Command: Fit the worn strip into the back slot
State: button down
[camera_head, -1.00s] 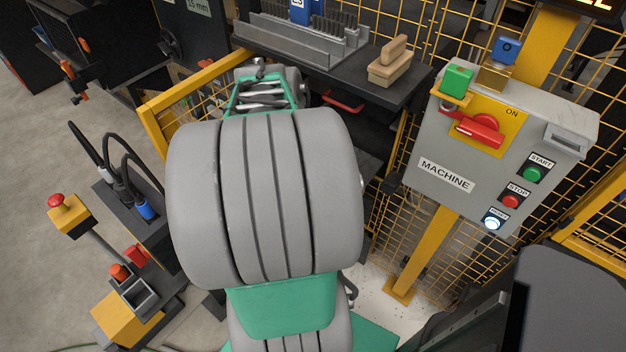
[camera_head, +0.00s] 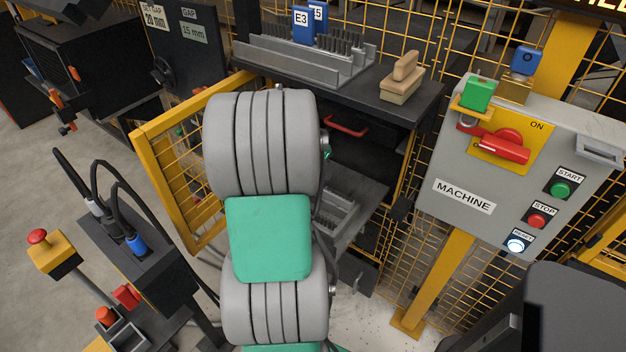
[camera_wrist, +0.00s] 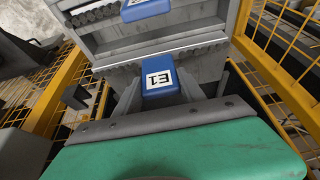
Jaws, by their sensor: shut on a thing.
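In the wrist view my gripper (camera_wrist: 160,92) shows as two grey fingers either side of a blue block (camera_wrist: 160,80) marked E1, which reads upside down. The gripper is shut on this block, which seems to be the handle of a grey strip (camera_wrist: 115,72) running crosswise just behind it. A grey slotted housing (camera_wrist: 235,40) stands around and beyond the strip, with a second blue block (camera_wrist: 145,8) at the top edge. I cannot tell whether the strip sits in a slot. In the head view the gripper and strip are hidden behind my arm.
A dark shelf (camera_head: 425,103) carries a grey rack (camera_head: 290,65) of strips with blue tags and a wooden block (camera_head: 401,82). Yellow mesh fencing (camera_head: 185,155) stands at left. A grey machine panel (camera_head: 440,165) stands at right. A dark post with cables (camera_head: 130,240) stands lower left.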

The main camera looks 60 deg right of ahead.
jog(key=f+b, duration=0.1)
jog(key=f, duration=0.2)
jog(key=f+b, duration=0.1)
jog(key=shift+w+d+f+b, duration=0.2)
jog(key=shift+d+b, duration=0.1)
jog(key=shift+d, duration=0.1)
jog(key=shift+r, duration=0.3)
jog(key=shift+f, duration=0.2)
jog(key=c, duration=0.7)
grip_release()
